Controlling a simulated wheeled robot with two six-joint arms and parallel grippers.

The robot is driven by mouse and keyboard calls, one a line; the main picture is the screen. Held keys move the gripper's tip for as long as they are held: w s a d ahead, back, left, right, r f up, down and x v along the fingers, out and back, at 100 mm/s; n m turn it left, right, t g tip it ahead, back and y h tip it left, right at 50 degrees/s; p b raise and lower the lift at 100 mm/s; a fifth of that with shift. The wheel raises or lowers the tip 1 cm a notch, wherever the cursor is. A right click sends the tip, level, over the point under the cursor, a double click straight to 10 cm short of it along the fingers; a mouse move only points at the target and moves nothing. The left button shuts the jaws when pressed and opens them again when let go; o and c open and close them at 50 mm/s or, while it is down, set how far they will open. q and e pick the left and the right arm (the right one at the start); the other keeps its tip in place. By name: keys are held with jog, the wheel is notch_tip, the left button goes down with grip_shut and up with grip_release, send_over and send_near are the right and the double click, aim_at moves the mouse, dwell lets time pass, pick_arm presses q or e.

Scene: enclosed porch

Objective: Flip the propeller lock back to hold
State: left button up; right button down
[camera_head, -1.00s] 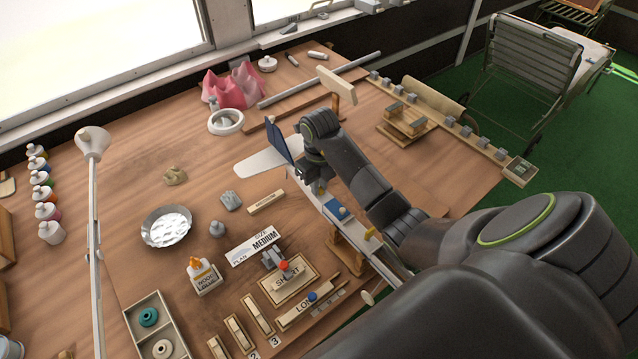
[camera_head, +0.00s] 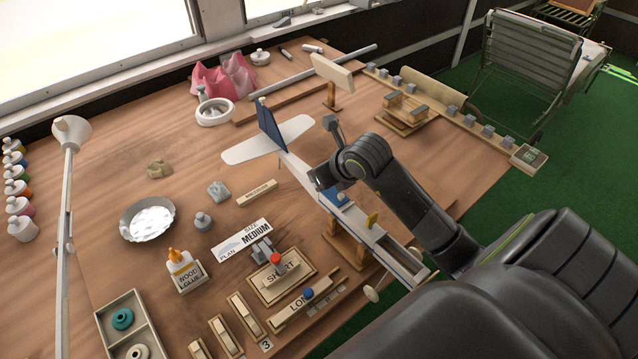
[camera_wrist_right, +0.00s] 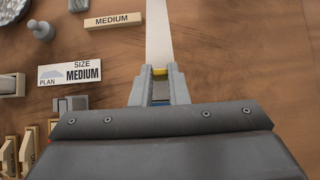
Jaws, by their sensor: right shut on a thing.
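A model plane with a pale fuselage (camera_head: 302,172) and a blue tail fin (camera_head: 270,125) rests on a wooden stand (camera_head: 345,243). I cannot tell which part is the propeller lock; no propeller is clearly visible. My left gripper is not in view.
A red-knobbed lever (camera_head: 276,259) on the SHORT block and a blue knob (camera_head: 308,293) by the LONG block are close to the plane. A glue bottle (camera_head: 183,268), a metal dish (camera_head: 148,219) and a lamp (camera_head: 70,135) stand left.

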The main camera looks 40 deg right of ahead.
jog(key=shift+s+f+t+b, duration=0.3)
jog(key=shift+t+b, duration=0.4)
jog(key=shift+b, duration=0.3)
pick_arm(q)
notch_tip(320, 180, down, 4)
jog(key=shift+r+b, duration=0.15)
jog(key=shift+b, duration=0.2)
pick_arm(e)
jog(key=shift+r, duration=0.15)
jog(key=c, duration=1.4)
grip_release()
jog(key=shift+r, duration=0.15)
